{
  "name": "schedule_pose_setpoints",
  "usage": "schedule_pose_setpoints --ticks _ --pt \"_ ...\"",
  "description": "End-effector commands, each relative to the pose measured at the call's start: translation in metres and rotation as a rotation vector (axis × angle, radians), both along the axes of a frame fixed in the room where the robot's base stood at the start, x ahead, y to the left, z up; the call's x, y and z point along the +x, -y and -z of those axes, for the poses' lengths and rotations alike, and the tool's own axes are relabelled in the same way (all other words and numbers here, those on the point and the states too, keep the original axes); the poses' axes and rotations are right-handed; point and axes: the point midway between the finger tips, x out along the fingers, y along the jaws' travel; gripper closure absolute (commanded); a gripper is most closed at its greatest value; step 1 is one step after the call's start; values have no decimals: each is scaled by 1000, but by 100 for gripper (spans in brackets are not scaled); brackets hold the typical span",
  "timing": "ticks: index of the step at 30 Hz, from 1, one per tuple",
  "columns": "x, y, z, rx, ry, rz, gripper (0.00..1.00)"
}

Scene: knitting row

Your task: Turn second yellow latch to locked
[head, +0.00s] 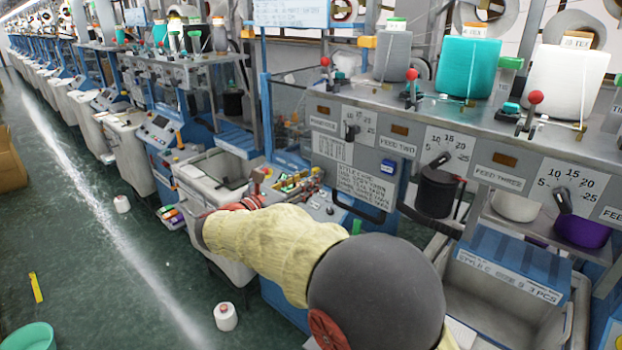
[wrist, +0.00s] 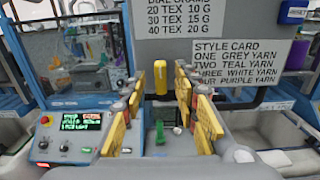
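In the wrist view a yellow latch (wrist: 160,77) with a rounded handle stands upright against the machine front, below the printed dial card. My gripper (wrist: 160,98) is open, with its worn yellow fingers to the left and right of the latch in the picture. The latch shows in the gap between the fingertips, and I see no contact. How far it lies beyond the tips I cannot tell. In the head view my gripper (head: 298,188) is at the small control panel, partly hidden by my arm. I see no second yellow latch clearly.
A control box with a lit screen (wrist: 80,121) sits left of my gripper. A green part (wrist: 160,132) shows low between the fingers. The style card (wrist: 236,62) is at right. In the head view, feed dials (head: 450,147) and yarn cones (head: 468,66) stand to the right.

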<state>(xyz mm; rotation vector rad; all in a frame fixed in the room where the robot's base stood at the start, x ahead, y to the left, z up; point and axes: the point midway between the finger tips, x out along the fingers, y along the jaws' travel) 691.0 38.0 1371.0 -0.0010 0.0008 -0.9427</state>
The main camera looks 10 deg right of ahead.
Motion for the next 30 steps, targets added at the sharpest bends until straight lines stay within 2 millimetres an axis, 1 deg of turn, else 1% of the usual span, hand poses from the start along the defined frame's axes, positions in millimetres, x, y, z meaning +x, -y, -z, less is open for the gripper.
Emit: schedule_pose_setpoints --ticks 1,6,14,30 --pt "3 5 0 0 1 2 70" --pt "9 13 0 0 1 0 70" --pt "10 13 0 1 1 0 70" --pt "10 13 0 1 1 -1 100"
